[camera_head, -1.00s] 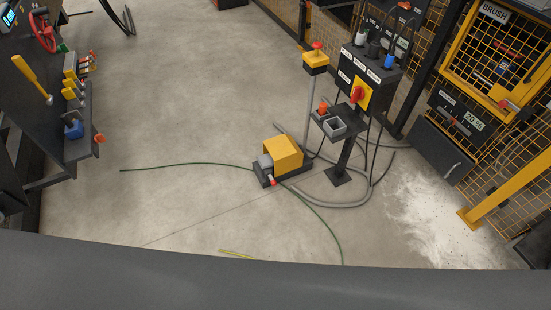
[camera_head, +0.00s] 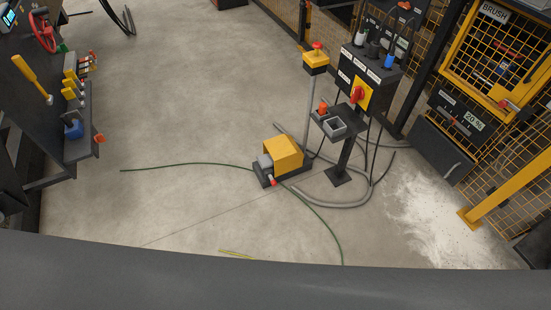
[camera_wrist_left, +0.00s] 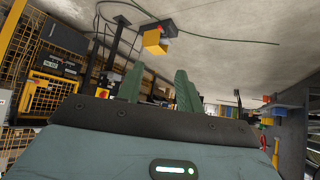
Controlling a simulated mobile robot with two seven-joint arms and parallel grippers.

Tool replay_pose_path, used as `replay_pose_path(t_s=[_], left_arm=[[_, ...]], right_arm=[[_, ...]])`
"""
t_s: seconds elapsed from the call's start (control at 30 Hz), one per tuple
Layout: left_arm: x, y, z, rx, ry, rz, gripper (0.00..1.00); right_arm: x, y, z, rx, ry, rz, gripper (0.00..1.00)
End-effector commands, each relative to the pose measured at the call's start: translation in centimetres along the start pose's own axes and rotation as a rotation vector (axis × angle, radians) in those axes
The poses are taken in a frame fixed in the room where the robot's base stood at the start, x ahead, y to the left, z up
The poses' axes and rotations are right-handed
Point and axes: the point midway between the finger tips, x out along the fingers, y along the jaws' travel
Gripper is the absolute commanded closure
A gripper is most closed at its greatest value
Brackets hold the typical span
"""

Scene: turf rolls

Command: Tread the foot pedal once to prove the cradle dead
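The foot pedal (camera_head: 284,152) stands on the floor in the middle of the head view. It has a yellow hood on a dark base, with a grey part and a small red-tipped part on its left side. It also shows in the left wrist view (camera_wrist_left: 155,41), upside down, beyond the fingers. My left gripper (camera_wrist_left: 159,88) has its two green fingers spread apart with nothing between them, well away from the pedal. Neither gripper shows in the head view. I cannot tell which thing is the cradle.
A control post (camera_head: 372,75) with a red-yellow switch stands right of the pedal, near a yellow emergency-stop box (camera_head: 316,60). A green cord (camera_head: 190,164) and grey hose (camera_head: 335,204) lie around the pedal. A tool bench (camera_head: 45,110) is left.

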Motion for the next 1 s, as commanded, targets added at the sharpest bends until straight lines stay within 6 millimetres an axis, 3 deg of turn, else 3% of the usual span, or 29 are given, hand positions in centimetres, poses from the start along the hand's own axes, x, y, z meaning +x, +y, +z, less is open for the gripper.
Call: replay_pose_path(t_s=[0.07, 0.33, 1.0], left_arm=[[0.00, 0.00, 0.01, 0.000, 0.000, 0.000, 0.64], [0.00, 0.00, 0.00, 0.000, 0.000, 0.000, 0.99], [-0.01, 0.00, -0.01, 0.000, 0.000, 0.000, 1.00]], right_arm=[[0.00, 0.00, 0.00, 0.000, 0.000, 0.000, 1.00], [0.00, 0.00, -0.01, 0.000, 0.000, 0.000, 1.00], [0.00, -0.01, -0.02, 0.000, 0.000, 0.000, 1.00]])
